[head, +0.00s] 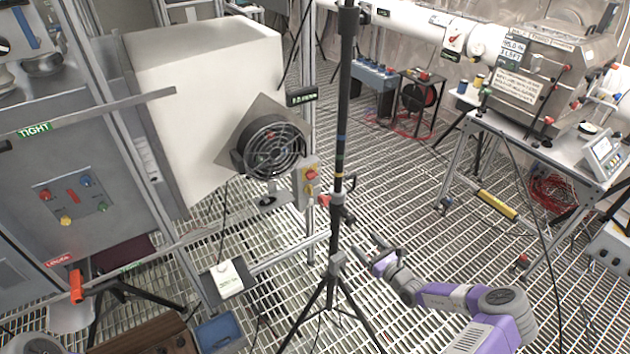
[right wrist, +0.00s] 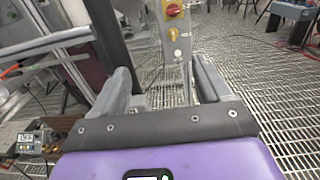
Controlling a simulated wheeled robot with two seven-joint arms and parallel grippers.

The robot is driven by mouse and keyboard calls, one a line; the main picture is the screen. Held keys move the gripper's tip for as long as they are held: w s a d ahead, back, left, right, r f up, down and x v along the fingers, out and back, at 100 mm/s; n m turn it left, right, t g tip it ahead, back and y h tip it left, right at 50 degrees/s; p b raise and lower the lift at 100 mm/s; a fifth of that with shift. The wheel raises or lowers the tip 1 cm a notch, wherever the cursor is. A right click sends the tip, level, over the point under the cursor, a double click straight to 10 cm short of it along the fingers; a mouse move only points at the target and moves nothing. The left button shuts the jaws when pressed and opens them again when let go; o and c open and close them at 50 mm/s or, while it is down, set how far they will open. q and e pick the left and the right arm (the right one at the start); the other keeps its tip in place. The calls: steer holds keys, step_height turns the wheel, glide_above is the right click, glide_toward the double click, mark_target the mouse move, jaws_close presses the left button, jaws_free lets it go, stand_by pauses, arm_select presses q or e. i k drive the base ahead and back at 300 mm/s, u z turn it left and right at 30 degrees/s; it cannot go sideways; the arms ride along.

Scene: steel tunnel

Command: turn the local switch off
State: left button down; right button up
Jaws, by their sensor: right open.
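A grey switch box (head: 308,182) with a red knob on a yellow plate and a yellow part below it stands beside the round black fan (head: 272,147). I take it for the local switch; its lettering is too small to read. It also shows upright in the right wrist view (right wrist: 176,40), ahead of the fingers. The knob's exact setting is hard to tell. My right gripper (head: 372,248) is open and empty, lower and to the right of the box, apart from it. In the right wrist view, its two fingers (right wrist: 165,82) stand apart with nothing between. My left gripper is not in view.
A black tripod pole (head: 340,150) stands between the switch box and my right arm. A white cabinet (head: 190,90) is behind the fan. A bench with a metal chamber (head: 540,70) is at the right. The grated floor (head: 400,185) between is largely open.

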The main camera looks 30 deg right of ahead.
mark_target(310, 175)
steer(key=i, duration=1)
